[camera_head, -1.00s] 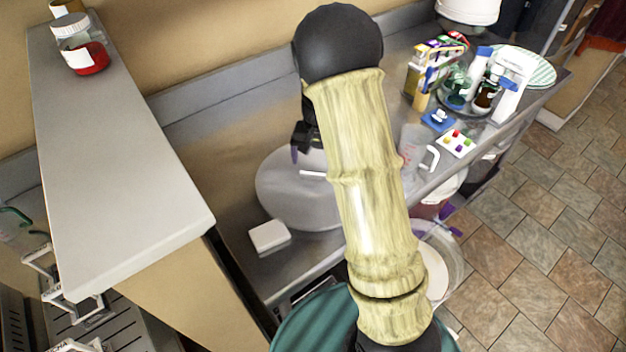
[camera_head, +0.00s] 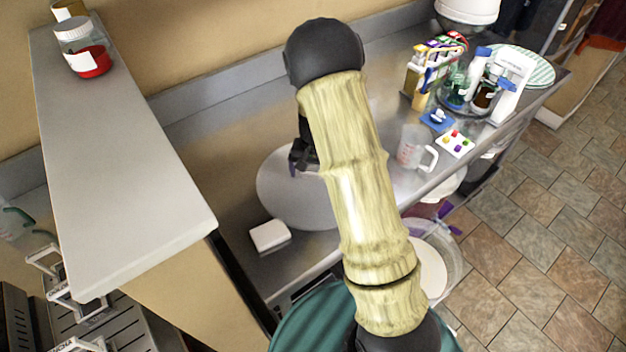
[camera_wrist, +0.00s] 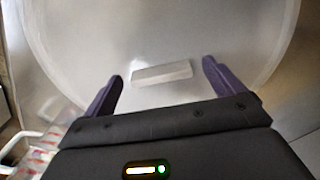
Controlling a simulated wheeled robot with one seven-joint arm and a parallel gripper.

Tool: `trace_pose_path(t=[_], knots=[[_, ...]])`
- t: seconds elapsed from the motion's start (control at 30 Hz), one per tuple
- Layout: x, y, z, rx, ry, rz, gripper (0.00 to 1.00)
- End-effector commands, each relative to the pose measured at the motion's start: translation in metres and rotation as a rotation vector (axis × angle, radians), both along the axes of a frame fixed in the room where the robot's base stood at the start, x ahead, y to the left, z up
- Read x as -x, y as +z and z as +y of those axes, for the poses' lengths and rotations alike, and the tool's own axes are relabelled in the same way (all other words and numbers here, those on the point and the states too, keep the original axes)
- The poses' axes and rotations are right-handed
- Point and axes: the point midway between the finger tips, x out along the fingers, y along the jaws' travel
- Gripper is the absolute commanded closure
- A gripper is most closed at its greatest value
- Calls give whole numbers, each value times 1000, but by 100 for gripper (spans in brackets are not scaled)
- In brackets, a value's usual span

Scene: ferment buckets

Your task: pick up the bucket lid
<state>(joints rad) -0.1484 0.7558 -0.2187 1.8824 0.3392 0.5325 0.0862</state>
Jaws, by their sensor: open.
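The bucket lid is a large, pale, round translucent disc (camera_head: 290,205) lying on the steel counter in the head view, partly hidden behind my arm. In the wrist view the lid (camera_wrist: 215,28) fills most of the picture, with a pale raised bar (camera_wrist: 162,73) on it. My gripper (camera_head: 300,168) is over the far part of the lid in the head view. In the wrist view my open gripper (camera_wrist: 162,80) has one dark purple finger on each side of the bar, with nothing held. I cannot tell the exact height of the fingertips above the lid.
A small white block (camera_head: 270,236) sits at the lid's front left. A measuring jug (camera_head: 415,148), a tray of coloured pieces (camera_head: 456,143) and several bottles stand to the right. A raised grey ledge (camera_head: 120,160) bounds the left. A bucket (camera_head: 435,270) stands below the counter.

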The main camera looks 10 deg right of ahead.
Motion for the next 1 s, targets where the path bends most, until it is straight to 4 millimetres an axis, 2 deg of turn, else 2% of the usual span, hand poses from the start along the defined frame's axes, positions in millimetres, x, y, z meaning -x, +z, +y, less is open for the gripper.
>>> trace_pose_path(t=[0.07,0.33,0.67,0.97,1.0], knots=[[0,0,0,0,0,0,10],[0,0,0,0,0,0,63],[-1,4,0,0,0,-2,63],[-2,36,0,0,1,-7,63],[5,35,-2,-1,-2,-1,63]])
